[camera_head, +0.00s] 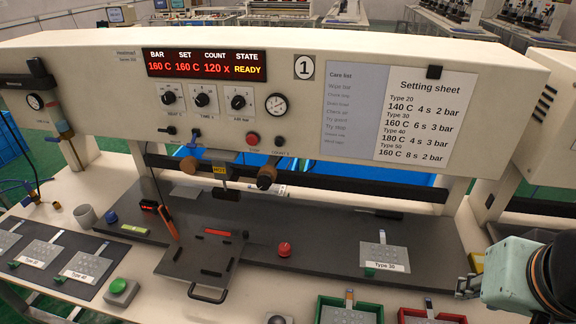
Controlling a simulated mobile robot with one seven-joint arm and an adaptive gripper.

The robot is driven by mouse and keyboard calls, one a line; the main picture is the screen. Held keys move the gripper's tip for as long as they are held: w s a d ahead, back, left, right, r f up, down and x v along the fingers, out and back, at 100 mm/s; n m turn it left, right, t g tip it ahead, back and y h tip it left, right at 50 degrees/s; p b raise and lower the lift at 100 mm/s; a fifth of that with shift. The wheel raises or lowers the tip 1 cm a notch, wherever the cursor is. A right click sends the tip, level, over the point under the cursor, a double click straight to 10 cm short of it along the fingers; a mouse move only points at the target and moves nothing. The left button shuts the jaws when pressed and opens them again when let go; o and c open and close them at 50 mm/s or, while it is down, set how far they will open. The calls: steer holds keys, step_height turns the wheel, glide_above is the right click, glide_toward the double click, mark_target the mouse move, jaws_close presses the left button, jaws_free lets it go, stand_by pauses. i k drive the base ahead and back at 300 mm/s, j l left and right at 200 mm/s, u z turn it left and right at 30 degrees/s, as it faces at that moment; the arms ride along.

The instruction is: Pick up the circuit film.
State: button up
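Several circuit films show. A light grey film labelled Type 30 (384,256) lies flat on the right part of the dark bench plate (330,235). More labelled films, one marked Type 40 (86,264), lie on the dark mat (50,283) at the left. Another film (346,314) sits in a green tray (318,312) at the front, cut off by the picture's edge. My gripper (463,287) is at the lower right, to the right of the Type 30 film and apart from it. Its fingers are small and seen side-on, so I cannot tell their opening.
A heat press (300,100) with a display reading READY spans the back. Its hinged grey plate with a black handle (208,293) sits at centre front. A red knob (284,249), a green button (120,287) and a red tray (402,314) stand nearby.

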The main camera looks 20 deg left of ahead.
mark_target(383, 257)
steer(key=u, duration=2.2)
steer(key=k+j+z, duration=0.1)
steer(key=z, duration=1.65)
steer(key=k+l+u, duration=0.15)
steer(key=u, duration=0.25)
steer(key=k+l+u, duration=0.1)
steer(key=u, duration=0.3)
steer(key=i+z, duration=0.4)
steer(key=i+j+z, duration=0.25)
steer(key=z, duration=0.2)
steer(key=i, duration=0.15)
